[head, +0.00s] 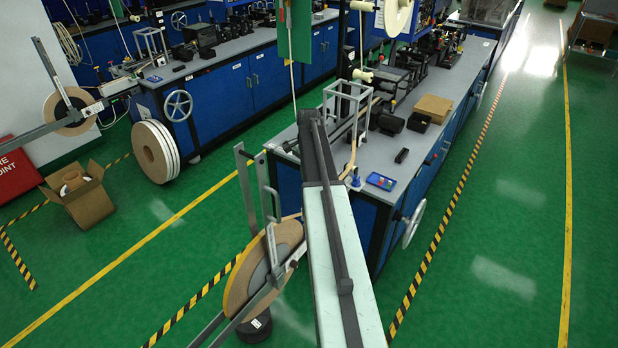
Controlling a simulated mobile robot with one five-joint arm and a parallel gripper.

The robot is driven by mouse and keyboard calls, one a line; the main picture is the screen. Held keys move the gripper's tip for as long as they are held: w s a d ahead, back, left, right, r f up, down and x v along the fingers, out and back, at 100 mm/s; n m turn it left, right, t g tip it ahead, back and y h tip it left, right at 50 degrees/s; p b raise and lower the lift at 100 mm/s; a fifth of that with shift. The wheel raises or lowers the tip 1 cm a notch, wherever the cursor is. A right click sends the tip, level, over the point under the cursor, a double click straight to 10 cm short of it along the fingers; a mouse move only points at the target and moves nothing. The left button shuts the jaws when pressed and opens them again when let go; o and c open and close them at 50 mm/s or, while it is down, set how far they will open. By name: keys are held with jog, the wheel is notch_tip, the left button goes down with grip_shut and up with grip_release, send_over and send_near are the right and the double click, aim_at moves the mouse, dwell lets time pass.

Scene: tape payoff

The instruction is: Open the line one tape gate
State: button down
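A tape payoff reel (262,268) with a tan face and grey hub stands upright at the lower centre, held by grey metal bars (268,190). A second payoff reel (69,110) hangs on a similar bar frame at the upper left. No label shows which is line one, and I cannot pick out the tape gate for certain. A long pale beam with a dark far end, which seems to be my arm, rises from the bottom edge beside the nearer reel. It covers part of the nearer workbench. No gripper fingers show.
The nearer blue workbench (408,165) carries a metal frame, machines and a cardboard box (433,108). Another blue bench (222,72) stands at the back left. Large rolls (155,152) and an open carton (84,196) are on the floor. The green aisle at right is clear.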

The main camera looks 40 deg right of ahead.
jog(key=shift+w+a, duration=0.35)
jog(key=shift+s, duration=0.1)
jog(key=c, duration=1.6)
grip_release()
jog(key=shift+o, duration=0.2)
jog(key=shift+d, duration=0.1)
notch_tip(320, 180, up, 8)
jog(key=p, duration=0.8)
jog(key=shift+s, duration=0.15)
jog(key=shift+f, duration=0.15)
